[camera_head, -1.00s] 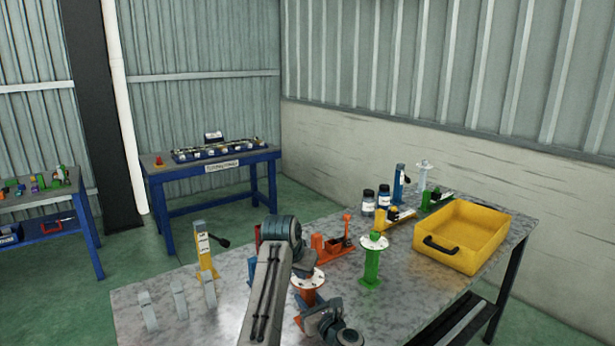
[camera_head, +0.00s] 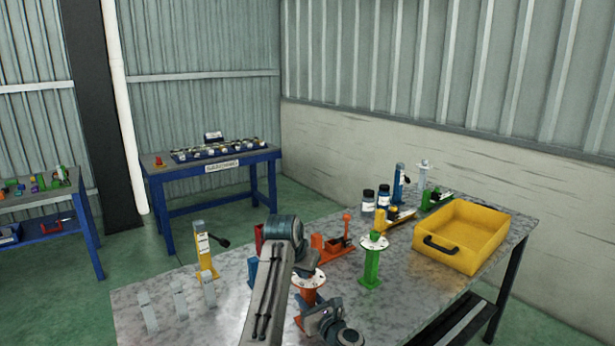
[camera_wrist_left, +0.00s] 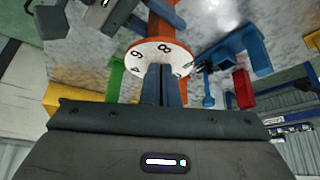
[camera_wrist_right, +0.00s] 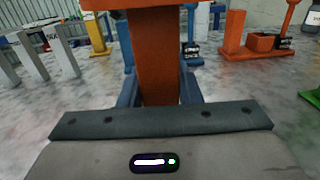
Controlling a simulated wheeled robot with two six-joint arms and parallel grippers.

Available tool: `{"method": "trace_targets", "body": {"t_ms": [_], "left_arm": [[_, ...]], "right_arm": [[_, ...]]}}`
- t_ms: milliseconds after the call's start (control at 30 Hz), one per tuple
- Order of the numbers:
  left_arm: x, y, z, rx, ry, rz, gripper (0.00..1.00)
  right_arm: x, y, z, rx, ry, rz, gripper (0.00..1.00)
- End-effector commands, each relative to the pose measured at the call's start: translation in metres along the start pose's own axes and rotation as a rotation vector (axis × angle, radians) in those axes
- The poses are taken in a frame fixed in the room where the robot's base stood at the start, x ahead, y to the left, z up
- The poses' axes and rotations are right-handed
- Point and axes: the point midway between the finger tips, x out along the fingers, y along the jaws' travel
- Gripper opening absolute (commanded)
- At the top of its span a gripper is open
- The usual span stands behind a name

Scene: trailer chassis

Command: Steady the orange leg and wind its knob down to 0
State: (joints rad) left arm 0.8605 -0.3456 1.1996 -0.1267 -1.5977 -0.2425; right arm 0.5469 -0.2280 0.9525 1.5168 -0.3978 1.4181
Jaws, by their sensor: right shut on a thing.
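The orange leg (camera_head: 308,298) stands upright near the table's front, with a white numbered dial disc (camera_wrist_left: 143,58) on top. My right gripper (camera_wrist_right: 160,92) is shut on the orange leg's post (camera_wrist_right: 157,60), one finger on each side below the disc. My left gripper (camera_wrist_left: 165,78) comes down from above onto the dial. Its two fingers are close together over the disc's middle, with only a narrow gap. The fingers hide the knob, and I cannot tell whether they touch it. An 8 shows on the dial; other marks are partly hidden.
A green leg (camera_head: 372,265) with a white disc stands to the right. An orange fixture (camera_head: 333,246) is behind, and a yellow stand (camera_head: 205,252) and grey brackets (camera_head: 180,302) are to the left. A yellow bin (camera_head: 465,238) sits at the far right.

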Motion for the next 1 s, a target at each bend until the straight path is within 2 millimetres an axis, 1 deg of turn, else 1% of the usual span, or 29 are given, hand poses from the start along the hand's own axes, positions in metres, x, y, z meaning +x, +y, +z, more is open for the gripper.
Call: {"method": "trace_targets", "body": {"t_ms": [33, 367, 467, 800, 900, 1000], "left_arm": [[0.0, 0.002, -0.001, 0.001, 0.003, 0.005, 0.0], [-0.005, 0.002, 0.006, 0.002, 0.003, 0.004, 0.0], [-0.013, 0.002, 0.001, 0.002, 0.004, 0.002, 0.0], [-0.048, 0.001, -0.018, 0.001, 0.002, 0.002, 0.0], [-0.054, 0.001, -0.021, 0.001, 0.003, 0.001, 0.0], [-0.057, 0.001, -0.022, 0.001, 0.001, 0.002, 0.0]], "right_arm": [[0.001, 0.004, -0.001, -0.001, 0.0, 0.007, 0.0], [0.0, 0.003, -0.001, 0.001, 0.0, 0.005, 0.0], [0.0, 0.002, -0.001, 0.001, 0.0, 0.004, 0.0], [0.0, 0.001, -0.001, 0.0, 0.001, 0.002, 0.0], [0.0, 0.001, -0.001, 0.0, 0.001, 0.001, 0.0], [0.0, 0.001, -0.001, 0.0, 0.001, 0.001, 0.0]]}}
